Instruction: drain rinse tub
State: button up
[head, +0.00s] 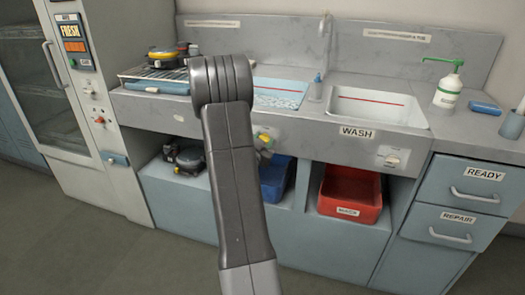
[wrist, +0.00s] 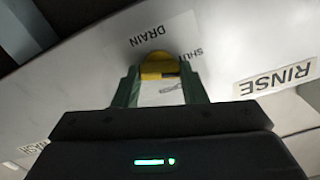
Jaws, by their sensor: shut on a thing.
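The rinse tub (head: 280,93) is left of the tap, with light-blue, foamy-looking water in it and a red line on its wall. Its yellow drain knob (head: 265,136) is on the counter front below, partly hidden by my arm. In the wrist view the knob (wrist: 159,69) sits between the green fingers of my gripper (wrist: 160,78), which is shut on it. The words DRAIN (wrist: 147,35) and SHUT (wrist: 193,61) are printed by the knob, with a RINSE label (wrist: 276,79) to the right. I cannot tell the knob's exact angle.
The wash tub (head: 377,106) is right of the tap (head: 324,55), with its own knob (head: 392,160) on the front. A blue bin (head: 274,180) and a red bin (head: 350,194) stand under the counter. Regulator-like gear sits on a rack (head: 157,79) at left.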

jog(key=m+b, duration=0.4)
jog(key=b, duration=0.2)
jog(key=shift+d+f+m, duration=0.1)
jog(key=shift+f+m, duration=0.05)
jog(key=shift+m, duration=0.25)
jog(key=o, duration=1)
jog(key=shift+s, duration=0.15)
jog(key=v, duration=1.3)
jog(key=shift+s, duration=0.3)
jog(key=shift+w, duration=0.1)
